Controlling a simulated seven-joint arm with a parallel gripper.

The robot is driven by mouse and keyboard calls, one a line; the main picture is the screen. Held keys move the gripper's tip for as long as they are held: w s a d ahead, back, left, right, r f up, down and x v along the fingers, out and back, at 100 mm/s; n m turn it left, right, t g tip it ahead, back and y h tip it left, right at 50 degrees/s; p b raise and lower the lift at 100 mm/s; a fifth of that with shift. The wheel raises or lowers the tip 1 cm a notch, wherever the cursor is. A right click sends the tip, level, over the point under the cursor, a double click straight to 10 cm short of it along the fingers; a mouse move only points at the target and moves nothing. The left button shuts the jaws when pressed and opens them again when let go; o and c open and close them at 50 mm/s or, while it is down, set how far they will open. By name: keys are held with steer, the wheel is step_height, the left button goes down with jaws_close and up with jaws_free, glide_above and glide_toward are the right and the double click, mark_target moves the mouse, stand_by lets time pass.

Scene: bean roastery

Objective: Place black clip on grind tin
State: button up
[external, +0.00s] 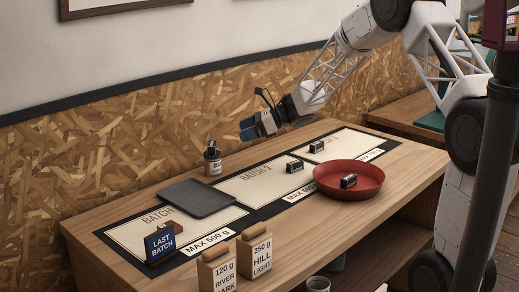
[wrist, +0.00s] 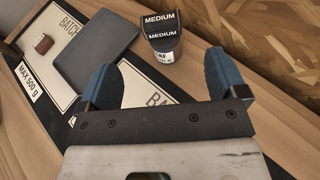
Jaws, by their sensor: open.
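The grind tin (external: 212,164) stands upright at the back edge of the table, between the dark tray and the batch 2 card. A black piece lettered MEDIUM (wrist: 163,22) sits on top of the tin in the wrist view and looks like a black clip; it shows small in the external view (external: 211,145). Three similar black clips show: one on batch 2 (external: 294,167), one on batch 3 (external: 316,147), one in the red bowl (external: 348,181). My gripper (wrist: 163,76) is open and empty, raised right of the tin in the external view (external: 254,128), apart from it.
A dark tray (external: 202,198) lies on batch 1. A blue LAST BATCH sign (external: 161,245) and two labelled bags (external: 217,270) (external: 255,252) stand at front left. The red bowl (external: 365,190) stands at the front right. Batch 2's card has free room.

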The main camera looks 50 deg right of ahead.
step_height(320, 180, up, 11)
steer(key=s+a+m+t+h, duration=0.2)
steer(key=a+m+t+h, duration=0.3)
steer(key=m, duration=0.6)
steer(key=s+r+m+g+h, duration=0.2)
steer(key=s+r+m+h, duration=0.4)
steer(key=s+m, duration=0.5)
steer(key=s+a+f+m+g, duration=0.1)
steer(key=s+a+m+g, duration=0.2)
steer(key=s+m, duration=0.4)
steer(key=s+a+f+m+g+y, duration=0.1)
steer(key=s+a+m, duration=0.4)
steer(key=s, duration=1.2)
steer(key=s+a+f+m+g, duration=0.2)
steer(key=s+a+m+g, duration=0.2)
steer(key=s+m, duration=0.7)
steer(key=shift+s+a+f+g+y, duration=0.15)
steer(key=shift+s+a+g+y, duration=0.15)
steer(key=shift+s+g, duration=0.7)
